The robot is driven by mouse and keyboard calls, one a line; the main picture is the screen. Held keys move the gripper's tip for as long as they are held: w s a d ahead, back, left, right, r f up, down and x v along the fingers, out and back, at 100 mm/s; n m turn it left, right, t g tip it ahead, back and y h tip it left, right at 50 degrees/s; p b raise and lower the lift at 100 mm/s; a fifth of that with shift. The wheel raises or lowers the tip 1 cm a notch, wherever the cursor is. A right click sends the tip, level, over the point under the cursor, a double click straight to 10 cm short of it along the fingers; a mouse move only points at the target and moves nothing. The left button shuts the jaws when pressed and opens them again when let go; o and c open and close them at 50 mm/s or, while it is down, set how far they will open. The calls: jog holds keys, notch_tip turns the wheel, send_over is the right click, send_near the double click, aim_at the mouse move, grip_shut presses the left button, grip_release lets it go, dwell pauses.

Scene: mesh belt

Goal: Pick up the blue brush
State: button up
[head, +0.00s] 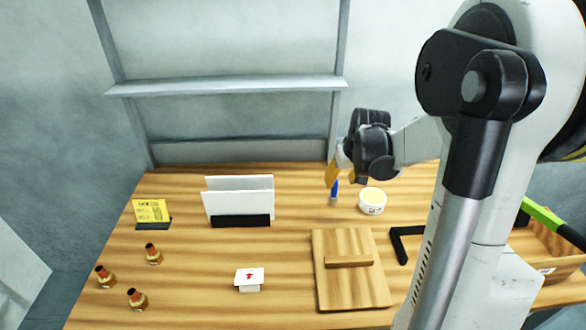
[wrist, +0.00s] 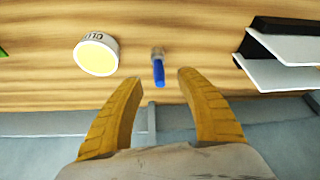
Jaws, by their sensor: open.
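The blue brush (head: 335,188) stands near the back edge of the wooden table, beside the white bowl. In the wrist view the blue brush (wrist: 158,70) shows its blue handle and a grey-brown end, lying in line with the gap between the fingers and beyond their tips. My gripper (head: 333,174) has yellow fingers and hangs over the brush in the head view. I cannot tell whether a finger touches the brush.
A wooden board (head: 330,290) with a handle lies in front. A white panel holder (head: 240,220), a yellow sign (head: 151,211) and several small bottles (head: 137,299) are to the left. A shelf (head: 225,87) is behind.

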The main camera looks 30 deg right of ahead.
aim_at(336, 188)
jog(key=b+x, duration=0.1)
jog(key=x, duration=0.4)
jog(key=shift+s+b, duration=0.2)
jog(key=shift+b, duration=0.15)
jog(key=x, duration=0.2)
jog(key=b+x, duration=0.1)
jog(key=w+b+x, duration=0.1)
jog(key=x, duration=0.1)
jog(key=shift+w+d+f, duration=0.1)
jog(key=shift+w+d, duration=0.05)
jog(key=shift+d, duration=0.2)
grip_shut()
